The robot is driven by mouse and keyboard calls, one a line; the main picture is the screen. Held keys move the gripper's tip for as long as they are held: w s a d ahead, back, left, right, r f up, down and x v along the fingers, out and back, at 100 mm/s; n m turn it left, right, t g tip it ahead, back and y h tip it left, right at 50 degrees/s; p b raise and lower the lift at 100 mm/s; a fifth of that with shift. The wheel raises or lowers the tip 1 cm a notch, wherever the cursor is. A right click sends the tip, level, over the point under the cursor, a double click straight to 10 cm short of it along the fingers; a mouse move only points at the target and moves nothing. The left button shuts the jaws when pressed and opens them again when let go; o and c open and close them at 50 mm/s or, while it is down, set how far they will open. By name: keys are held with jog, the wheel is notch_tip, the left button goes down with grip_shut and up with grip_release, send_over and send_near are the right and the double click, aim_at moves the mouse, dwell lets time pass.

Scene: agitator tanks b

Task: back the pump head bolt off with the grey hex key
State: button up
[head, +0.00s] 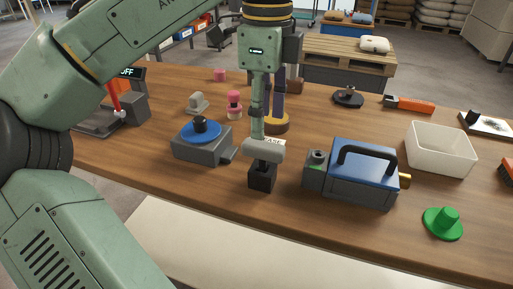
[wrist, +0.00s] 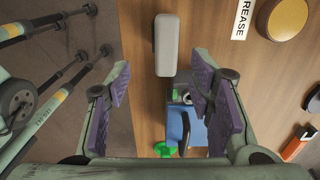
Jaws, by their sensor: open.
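The grey hex key shows its thick, light grey handle (head: 265,151), lying level on top of a small black block (head: 262,178); its lower part is hidden. The handle also shows in the wrist view (wrist: 167,44), in line with the gap between my fingers. My gripper (head: 257,132) is open and points down just over the handle. Both purple finger pads show in the wrist view, apart and with nothing clamped. The blue pump (head: 362,171) stands right of the block. Its grey head (head: 314,178) faces left, with the bolt (head: 318,155) on top.
A grey unit with a blue disc (head: 203,133) stands left of the block. A green knob (head: 444,222) and a white bin (head: 440,149) are to the right. The table front is clear.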

aim_at(263, 144)
notch_tip(263, 144, down, 3)
jog(key=shift+d+f, duration=0.1)
jog(key=shift+f, duration=0.05)
jog(key=f, duration=0.2)
jog(key=w+f, duration=0.1)
jog(key=f, duration=0.1)
jog(key=shift+f, duration=0.6)
jog(key=shift+c, duration=0.5)
grip_shut()
